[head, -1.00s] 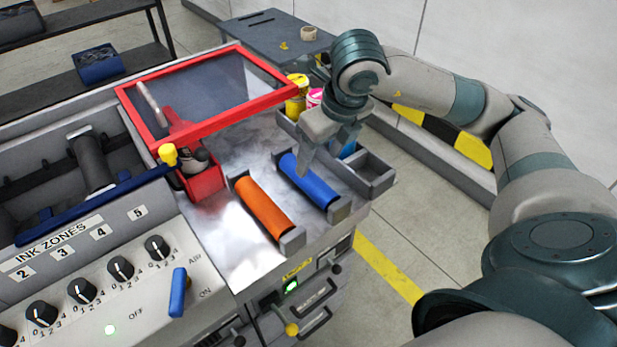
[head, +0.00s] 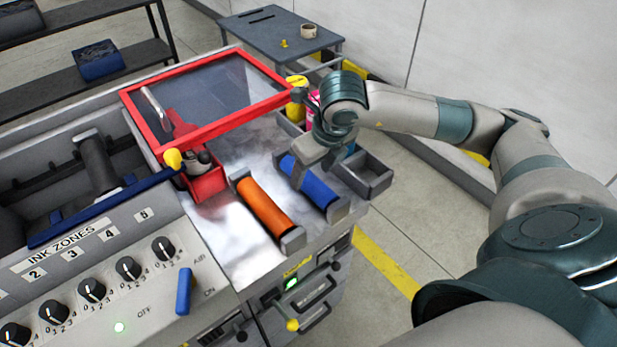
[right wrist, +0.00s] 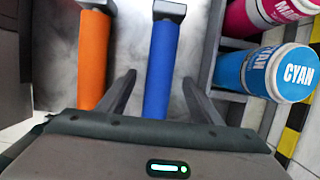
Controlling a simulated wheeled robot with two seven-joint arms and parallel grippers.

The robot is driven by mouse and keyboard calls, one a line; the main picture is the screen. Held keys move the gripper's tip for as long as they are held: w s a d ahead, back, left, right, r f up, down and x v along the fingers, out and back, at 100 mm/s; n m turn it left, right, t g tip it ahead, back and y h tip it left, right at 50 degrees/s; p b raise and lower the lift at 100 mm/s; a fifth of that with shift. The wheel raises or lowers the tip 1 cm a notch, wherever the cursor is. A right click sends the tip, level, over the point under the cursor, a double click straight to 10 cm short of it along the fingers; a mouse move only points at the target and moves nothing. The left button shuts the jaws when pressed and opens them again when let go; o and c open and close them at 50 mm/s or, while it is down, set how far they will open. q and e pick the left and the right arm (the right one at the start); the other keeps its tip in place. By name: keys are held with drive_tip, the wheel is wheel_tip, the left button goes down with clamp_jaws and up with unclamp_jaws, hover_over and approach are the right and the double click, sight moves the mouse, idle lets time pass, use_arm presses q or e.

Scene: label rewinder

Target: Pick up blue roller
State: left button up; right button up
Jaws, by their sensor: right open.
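The blue roller (head: 313,184) lies in its holder on the machine's metal top, right of the orange roller (head: 264,207). My right gripper (head: 310,170) is over the far part of the blue roller. In the right wrist view, the blue roller (right wrist: 160,70) runs between the two spread fingers of my right gripper (right wrist: 160,92), with a gap on each side. The orange roller (right wrist: 93,55) is outside the left finger. The gripper is open and empty. My left gripper is not in view.
A cyan can (right wrist: 270,72) and a magenta can (right wrist: 268,14) stand in a grey rack right of the gripper. A yellow can (head: 296,106) is behind it. The red-framed guard (head: 205,132) stands left of the gripper. An empty grey tray (head: 368,180) is at the right edge.

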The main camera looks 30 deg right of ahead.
drive_tip(key=shift+p+x, duration=0.4)
drive_tip(key=shift+x, duration=1)
drive_tip(key=shift+w+r, duration=0.1)
clamp_jaws()
